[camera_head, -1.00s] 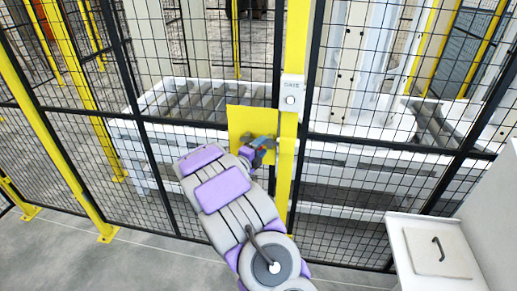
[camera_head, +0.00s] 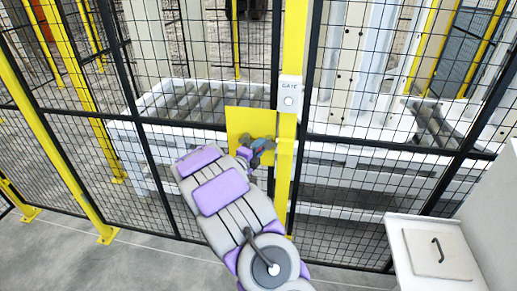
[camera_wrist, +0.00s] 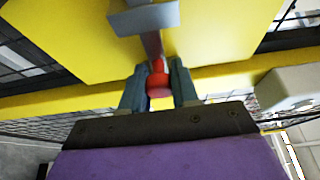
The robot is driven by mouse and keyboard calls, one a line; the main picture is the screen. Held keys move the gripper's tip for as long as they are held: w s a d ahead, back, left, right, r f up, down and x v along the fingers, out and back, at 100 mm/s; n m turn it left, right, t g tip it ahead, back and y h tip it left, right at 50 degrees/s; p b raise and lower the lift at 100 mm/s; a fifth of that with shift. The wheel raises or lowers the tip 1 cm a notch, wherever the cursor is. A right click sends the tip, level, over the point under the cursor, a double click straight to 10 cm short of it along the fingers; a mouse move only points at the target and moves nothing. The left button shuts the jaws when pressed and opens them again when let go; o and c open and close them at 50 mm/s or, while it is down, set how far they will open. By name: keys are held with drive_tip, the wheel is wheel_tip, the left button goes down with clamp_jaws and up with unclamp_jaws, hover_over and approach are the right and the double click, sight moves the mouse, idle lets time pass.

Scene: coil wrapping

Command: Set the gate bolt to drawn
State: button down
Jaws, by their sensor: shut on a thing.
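The gate bolt shows in the wrist view as a bar with a red knob (camera_wrist: 158,84) at its near end. The bar runs under a grey bracket (camera_wrist: 145,18) on a yellow plate (camera_wrist: 215,40). My gripper (camera_wrist: 160,88) has its two blue-grey fingers on either side of the red knob, shut on it. In the head view my gripper (camera_head: 262,144) is at the right part of the yellow plate (camera_head: 240,120), beside the yellow gate post (camera_head: 284,190). The knob is hidden there, and I cannot tell the bolt's position.
A white box marked GATE (camera_head: 290,95) with a round button sits on the post just above my gripper. Black mesh fence panels (camera_head: 220,185) stand on both sides. A white cabinet (camera_head: 437,250) stands at lower right. Roller conveyors (camera_head: 205,97) lie behind the fence.

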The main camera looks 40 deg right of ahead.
sight(250, 143)
drive_tip(key=shift+a+f, duration=0.2)
drive_tip(key=shift+f, duration=0.05)
drive_tip(key=w+a, duration=0.1)
drive_tip(key=w+a+p, duration=0.1)
drive_tip(key=w+a, duration=0.1)
drive_tip(key=shift+w+a+r, duration=0.1)
drive_tip(key=shift+w+a, duration=0.1)
drive_tip(key=shift+a, duration=0.1)
drive_tip(key=shift+d, duration=0.1)
drive_tip(key=shift+w, duration=0.1)
drive_tip(key=c, duration=1.3)
unclamp_jaws()
drive_tip(key=shift+d, duration=0.1)
drive_tip(key=o, duration=0.3)
drive_tip(key=shift+w, duration=0.2)
drive_tip(key=shift+o, duration=0.7)
drive_tip(key=shift+a, duration=0.3)
